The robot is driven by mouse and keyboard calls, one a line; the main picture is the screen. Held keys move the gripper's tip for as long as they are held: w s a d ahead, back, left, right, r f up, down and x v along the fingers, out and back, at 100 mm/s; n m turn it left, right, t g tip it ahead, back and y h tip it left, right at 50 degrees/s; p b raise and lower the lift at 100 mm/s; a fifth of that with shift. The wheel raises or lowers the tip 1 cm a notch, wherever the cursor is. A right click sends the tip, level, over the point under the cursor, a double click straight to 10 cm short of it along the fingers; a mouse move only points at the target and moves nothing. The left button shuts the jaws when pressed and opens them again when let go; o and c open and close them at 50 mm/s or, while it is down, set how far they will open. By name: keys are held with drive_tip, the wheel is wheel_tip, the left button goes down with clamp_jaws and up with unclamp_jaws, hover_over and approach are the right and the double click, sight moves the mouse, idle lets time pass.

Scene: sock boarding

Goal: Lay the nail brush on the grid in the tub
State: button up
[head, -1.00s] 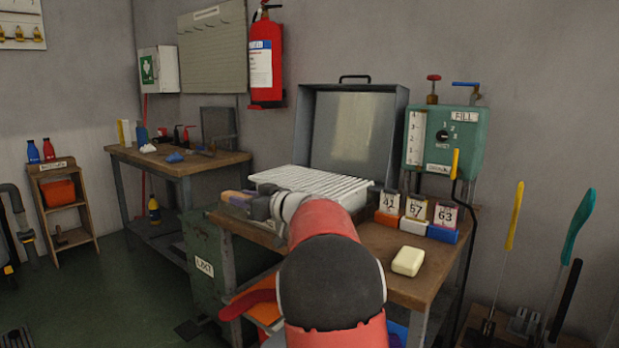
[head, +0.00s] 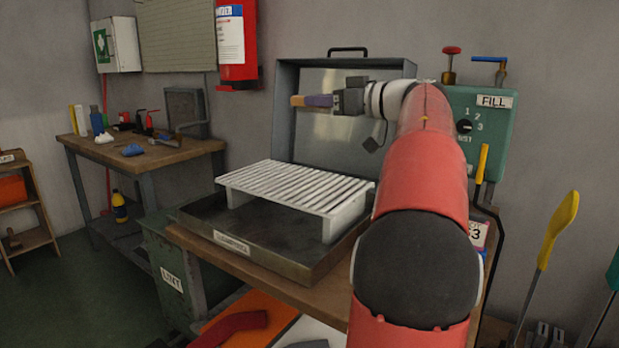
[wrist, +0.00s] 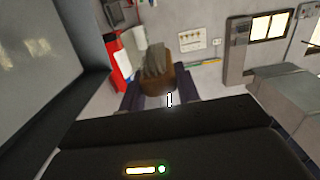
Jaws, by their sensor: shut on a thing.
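The nail brush (head: 298,101) shows as a small tan block at the tip of my gripper (head: 318,100), above the tub's back half. In the wrist view, the brush (wrist: 160,82) has a brown body with grey bristles and sits between the two purple fingers of my gripper (wrist: 160,98). My gripper is shut on it, well clear of the grid. The white slatted grid (head: 295,187) stands on legs in the shallow dark tub (head: 265,240). No object lies on the visible slats. The tub's lid (head: 345,135) stands open behind, partly hidden by my arm.
The tub sits on a wooden bench (head: 290,292). A green fill box (head: 492,125) with taps is on the wall at right, partly behind my arm. A second workbench (head: 150,155) with small items stands at left. The air above the grid is clear.

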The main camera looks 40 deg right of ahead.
sight(323, 194)
wheel_tip(323, 194, down, 17)
drive_tip(key=b, duration=0.3)
drive_tip(key=shift+f, duration=0.15)
drive_tip(key=shift+f, duration=0.2)
drive_tip(key=o, duration=1)
drive_tip(key=shift+o, duration=0.2)
drive_tip(key=shift+r, duration=0.1)
drive_tip(key=shift+s+r, duration=0.1)
drive_tip(key=shift+s, duration=0.05)
drive_tip(key=v, duration=1.1)
drive_tip(key=shift+s, duration=0.35)
drive_tip(key=shift+d, duration=0.2)
